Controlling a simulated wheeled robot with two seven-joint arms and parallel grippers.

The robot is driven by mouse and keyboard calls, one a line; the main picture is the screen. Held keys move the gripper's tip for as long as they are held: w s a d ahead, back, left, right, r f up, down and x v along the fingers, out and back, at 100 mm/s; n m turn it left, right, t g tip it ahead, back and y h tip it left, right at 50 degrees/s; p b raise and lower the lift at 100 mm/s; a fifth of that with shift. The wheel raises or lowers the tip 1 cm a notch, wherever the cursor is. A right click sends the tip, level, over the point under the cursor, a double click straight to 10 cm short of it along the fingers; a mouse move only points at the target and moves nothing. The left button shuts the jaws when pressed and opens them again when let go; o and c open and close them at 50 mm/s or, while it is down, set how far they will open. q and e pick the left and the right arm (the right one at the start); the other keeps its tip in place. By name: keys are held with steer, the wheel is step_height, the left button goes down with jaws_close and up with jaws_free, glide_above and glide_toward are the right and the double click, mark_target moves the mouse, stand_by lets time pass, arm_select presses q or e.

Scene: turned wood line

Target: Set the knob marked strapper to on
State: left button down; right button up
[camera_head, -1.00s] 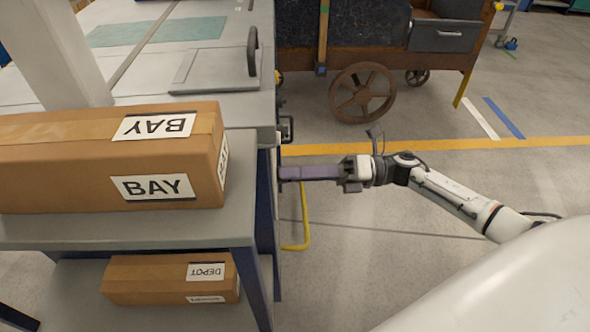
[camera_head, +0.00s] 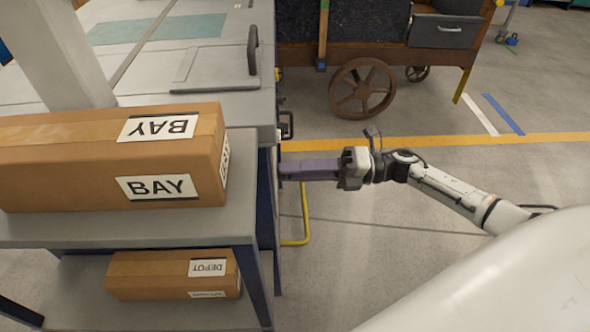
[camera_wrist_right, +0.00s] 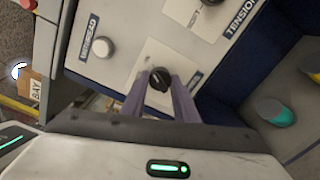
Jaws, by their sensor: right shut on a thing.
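My right gripper (camera_head: 284,169), with purple fingers, reaches left to the side of the grey bench in the head view. In the right wrist view my right gripper (camera_wrist_right: 159,88) is shut on a black knob (camera_wrist_right: 159,76), which stands on a pale plate of the control panel (camera_wrist_right: 118,68). The knob's name is not readable, and the fingers hide its sides. The head view does not show the panel face. My left gripper is not in view.
A label reading TENSION (camera_wrist_right: 241,18) is above right. A BAY carton (camera_head: 70,180) lies on the bench (camera_head: 225,215).

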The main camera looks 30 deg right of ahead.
steer(key=o, duration=1.1)
steer(key=shift+c, duration=0.2)
steer(key=shift+d, duration=0.1)
steer(key=v, duration=1)
steer(key=shift+s+d, duration=0.1)
steer(key=shift+s, duration=0.05)
